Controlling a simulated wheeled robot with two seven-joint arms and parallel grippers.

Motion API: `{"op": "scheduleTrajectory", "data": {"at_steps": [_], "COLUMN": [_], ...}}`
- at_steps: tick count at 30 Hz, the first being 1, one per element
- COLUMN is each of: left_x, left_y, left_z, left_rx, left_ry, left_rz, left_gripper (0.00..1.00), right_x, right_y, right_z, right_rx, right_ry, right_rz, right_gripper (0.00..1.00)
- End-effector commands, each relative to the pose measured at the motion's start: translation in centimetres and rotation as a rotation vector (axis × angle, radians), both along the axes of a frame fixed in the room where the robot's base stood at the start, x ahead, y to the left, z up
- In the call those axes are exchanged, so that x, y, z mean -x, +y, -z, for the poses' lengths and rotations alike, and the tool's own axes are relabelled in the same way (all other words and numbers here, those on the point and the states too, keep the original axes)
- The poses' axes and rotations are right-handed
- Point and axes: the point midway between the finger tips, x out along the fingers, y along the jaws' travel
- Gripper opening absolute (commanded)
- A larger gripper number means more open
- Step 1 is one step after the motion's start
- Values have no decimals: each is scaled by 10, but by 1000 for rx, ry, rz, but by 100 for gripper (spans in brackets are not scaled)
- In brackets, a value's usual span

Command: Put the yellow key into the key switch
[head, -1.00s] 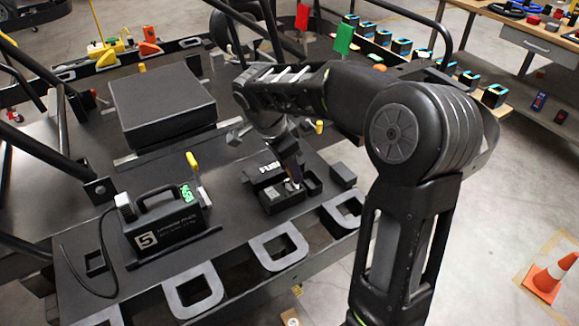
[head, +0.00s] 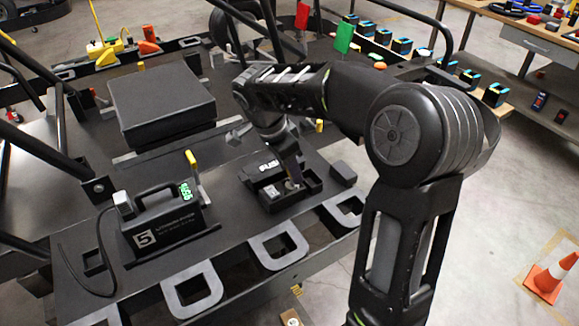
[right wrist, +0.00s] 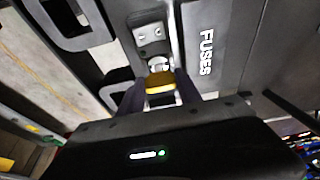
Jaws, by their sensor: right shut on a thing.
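The yellow key (right wrist: 159,83) is between the two fingers of my right gripper (right wrist: 160,98) in the right wrist view. The gripper is shut on it. A round silver part (right wrist: 158,63), which looks like the key switch, lies directly beyond the key. I cannot tell how far the key is inside it. In the head view my right gripper (head: 293,181) points down over a black open box, and the key and switch are hard to make out there. My left gripper is not in view.
The black box (head: 312,198) with the fuses cover (head: 265,166) sits near the deck's front edge. Left of it stands a black unit (head: 165,225) with a handle and green display, beside a yellow-topped lever (head: 192,162). A raised black block (head: 162,100) is behind.

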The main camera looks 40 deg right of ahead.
Motion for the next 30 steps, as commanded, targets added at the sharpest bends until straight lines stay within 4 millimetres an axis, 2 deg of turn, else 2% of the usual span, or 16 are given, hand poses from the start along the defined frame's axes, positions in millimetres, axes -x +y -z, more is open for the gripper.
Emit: {"op": "scheduleTrajectory", "data": {"at_steps": [26,27,30], "left_x": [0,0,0], "left_y": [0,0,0], "left_z": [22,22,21], "left_rx": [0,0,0], "left_ry": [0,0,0], "left_rz": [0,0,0], "left_gripper": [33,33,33], "right_x": [0,0,0], "right_y": [0,0,0], "right_z": [23,23,22], "right_rx": [0,0,0], "right_ry": [0,0,0], "right_rz": [0,0,0], "right_gripper": [3,42,50]}}
